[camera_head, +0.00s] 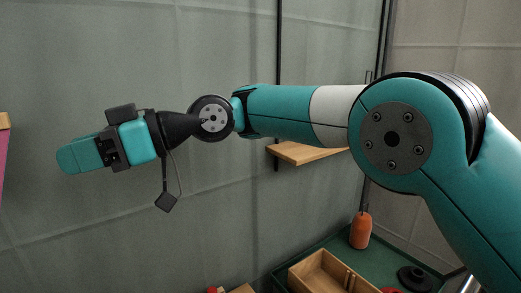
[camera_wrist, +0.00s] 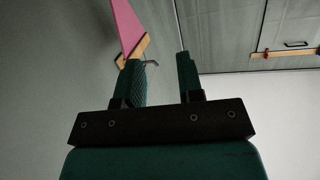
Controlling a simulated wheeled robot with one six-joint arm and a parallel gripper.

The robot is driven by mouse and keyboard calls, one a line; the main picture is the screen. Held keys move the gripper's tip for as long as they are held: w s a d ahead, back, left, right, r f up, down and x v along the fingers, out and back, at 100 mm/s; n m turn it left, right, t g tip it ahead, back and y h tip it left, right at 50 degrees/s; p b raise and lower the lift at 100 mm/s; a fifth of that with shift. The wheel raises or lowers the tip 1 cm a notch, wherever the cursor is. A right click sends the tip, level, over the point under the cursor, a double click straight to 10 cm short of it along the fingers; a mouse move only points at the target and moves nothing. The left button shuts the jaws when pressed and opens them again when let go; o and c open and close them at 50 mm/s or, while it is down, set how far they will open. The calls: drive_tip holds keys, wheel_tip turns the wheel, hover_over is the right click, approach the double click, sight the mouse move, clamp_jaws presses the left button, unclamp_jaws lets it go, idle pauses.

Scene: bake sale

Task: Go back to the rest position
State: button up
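My gripper (camera_head: 70,160) is raised on my outstretched arm at the left of the head view, pointing left. In the wrist view its two dark green fingers (camera_wrist: 158,62) stand apart with nothing between them. The gripper is open and empty, and it touches nothing that I can see.
A pink panel with a wooden edge (camera_head: 3,150) shows at the far left; in the wrist view a pink panel (camera_wrist: 127,25) appears beyond the left finger. A wooden shelf (camera_head: 305,152) is on the wall behind my arm. Below, a green surface (camera_head: 325,250) holds a wooden box (camera_head: 305,277) and an orange bottle (camera_head: 361,232).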

drive_tip(key=w+d+f+m+t+h, duration=0.15)
drive_tip(key=d+m+t, duration=0.25)
drive_tip(key=d, duration=0.6)
drive_tip(key=w+d+f+m+t+h, duration=0.1)
drive_tip(key=w+d+m+t+h, duration=0.3)
drive_tip(key=d, duration=0.6)
drive_tip(key=s+d+f+m+h, duration=0.2)
drive_tip(key=s+d+f, duration=0.3)
drive_tip(key=s+d, duration=0.3)
drive_tip(key=s+d+f+m+h, duration=0.2)
drive_tip(key=s+d+f+m, duration=0.3)
drive_tip(key=d, duration=0.8)
drive_tip(key=s+f, duration=0.1)
drive_tip(key=s, duration=0.1)
drive_tip(key=shift+s+d+m+h, duration=0.3)
drive_tip(key=shift+s+d+h, duration=0.05)
drive_tip(key=shift+s+d, duration=0.05)
drive_tip(key=shift+r, duration=0.1)
